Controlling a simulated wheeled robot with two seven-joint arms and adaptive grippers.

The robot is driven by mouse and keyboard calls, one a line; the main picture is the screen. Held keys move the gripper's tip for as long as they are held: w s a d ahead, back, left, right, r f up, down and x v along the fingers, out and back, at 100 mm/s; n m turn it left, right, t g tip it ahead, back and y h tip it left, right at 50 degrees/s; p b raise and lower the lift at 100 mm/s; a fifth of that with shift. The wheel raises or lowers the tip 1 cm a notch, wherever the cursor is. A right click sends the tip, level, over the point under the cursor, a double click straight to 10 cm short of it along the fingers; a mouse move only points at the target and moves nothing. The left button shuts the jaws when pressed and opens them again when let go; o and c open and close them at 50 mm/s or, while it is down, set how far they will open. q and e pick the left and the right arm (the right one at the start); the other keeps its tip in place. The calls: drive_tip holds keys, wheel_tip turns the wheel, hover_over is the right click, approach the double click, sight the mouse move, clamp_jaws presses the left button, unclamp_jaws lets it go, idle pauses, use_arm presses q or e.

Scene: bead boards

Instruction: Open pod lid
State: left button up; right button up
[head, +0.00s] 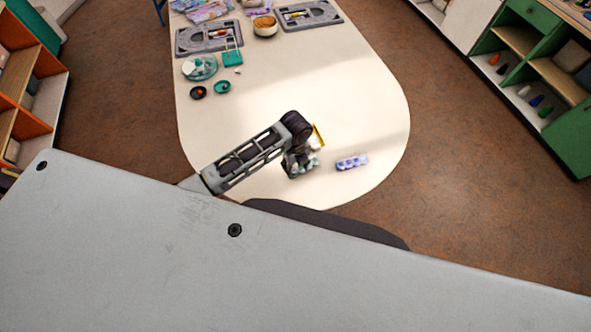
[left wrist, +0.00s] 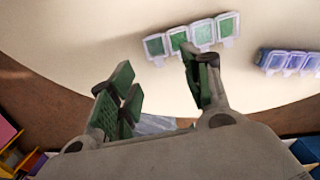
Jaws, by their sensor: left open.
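A green pod strip (left wrist: 203,34) with several square lids in pale frames lies on the table in the left wrist view. In the head view its pale green part (head: 312,163) shows beside my left gripper, which partly hides it. A purple pod strip (head: 352,162) lies to its right; it also shows at the right edge of the left wrist view (left wrist: 290,62). My left gripper (left wrist: 157,72) is open, its fingers spread. Its right finger overlaps the green strip's lower edge in the picture; I cannot tell whether they touch. My right gripper is not in view.
The cream table (head: 375,110) is clear around the pods. Farther back are grey trays (head: 208,38), a clear round dish (head: 199,67), a teal box (head: 232,58), small round lids (head: 222,87) and a bowl (head: 265,26). Shelves stand at both sides.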

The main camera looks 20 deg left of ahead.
sight(295, 172)
use_arm(q)
drive_tip(key=shift+f, duration=2.05)
drive_tip(key=shift+c, duration=0.5)
drive_tip(key=c, duration=1)
